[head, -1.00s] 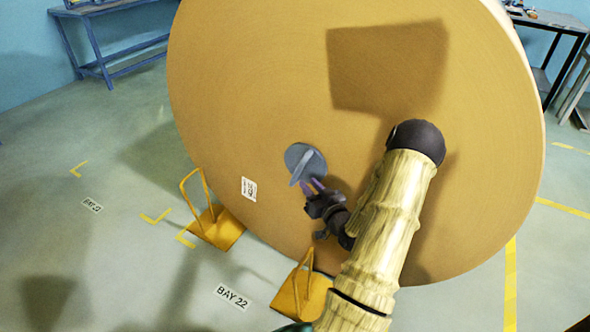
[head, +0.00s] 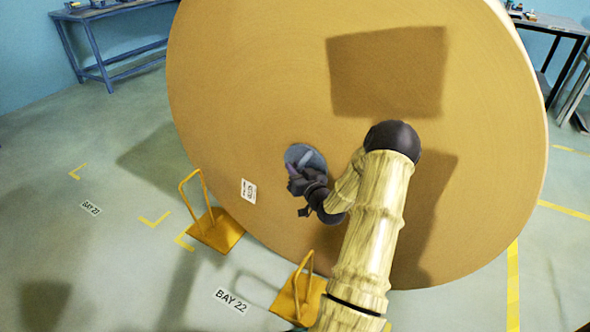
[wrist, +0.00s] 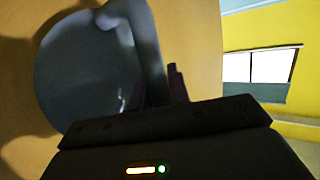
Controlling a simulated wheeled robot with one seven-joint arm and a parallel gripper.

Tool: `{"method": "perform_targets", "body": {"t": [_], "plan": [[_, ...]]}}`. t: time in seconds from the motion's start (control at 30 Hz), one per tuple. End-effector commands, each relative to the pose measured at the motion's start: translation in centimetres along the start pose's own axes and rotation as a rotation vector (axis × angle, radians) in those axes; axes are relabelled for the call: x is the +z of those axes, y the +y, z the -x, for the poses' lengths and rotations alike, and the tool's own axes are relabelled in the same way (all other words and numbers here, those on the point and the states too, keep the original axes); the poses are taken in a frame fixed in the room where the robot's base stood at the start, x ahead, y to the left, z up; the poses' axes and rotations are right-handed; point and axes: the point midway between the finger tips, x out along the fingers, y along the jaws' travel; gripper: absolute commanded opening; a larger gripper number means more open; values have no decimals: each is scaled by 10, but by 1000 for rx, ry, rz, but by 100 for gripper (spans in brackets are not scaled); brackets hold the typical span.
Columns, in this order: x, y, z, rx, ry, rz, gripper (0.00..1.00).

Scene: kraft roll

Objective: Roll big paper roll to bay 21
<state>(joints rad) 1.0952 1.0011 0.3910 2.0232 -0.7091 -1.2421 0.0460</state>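The big paper roll (head: 260,90) stands on its curved side, its flat brown face towards me. A grey round hub with a raised bar handle (head: 304,155) sits on that face. It also fills the left of the wrist view (wrist: 85,70). My gripper (head: 297,178) is at the hub, its fingers overlapping the handle's lower part in the head view. In the wrist view, a dark finger shows just right of the bar. Whether the fingers are closed on the bar is hidden. No bay 21 sign is in view.
Two yellow chocks with loop handles, one left (head: 215,232) and one front (head: 301,297), stand by the roll's lower edge. Floor signs read BAY 22 (head: 231,300) and BAY 23 (head: 91,208). A blue bench (head: 105,68) and a dark table (head: 550,22) stand behind. The left floor is open.

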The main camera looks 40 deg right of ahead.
Motion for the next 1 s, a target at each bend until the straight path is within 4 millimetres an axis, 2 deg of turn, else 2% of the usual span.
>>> {"method": "perform_targets", "body": {"t": [0.03,0.07,0.1,1.0], "plan": [[0,0,0,0,0,0,7],[0,0,0,0,0,0,1],[0,0,0,0,0,0,0],[0,0,1,1,0,1,0]]}}
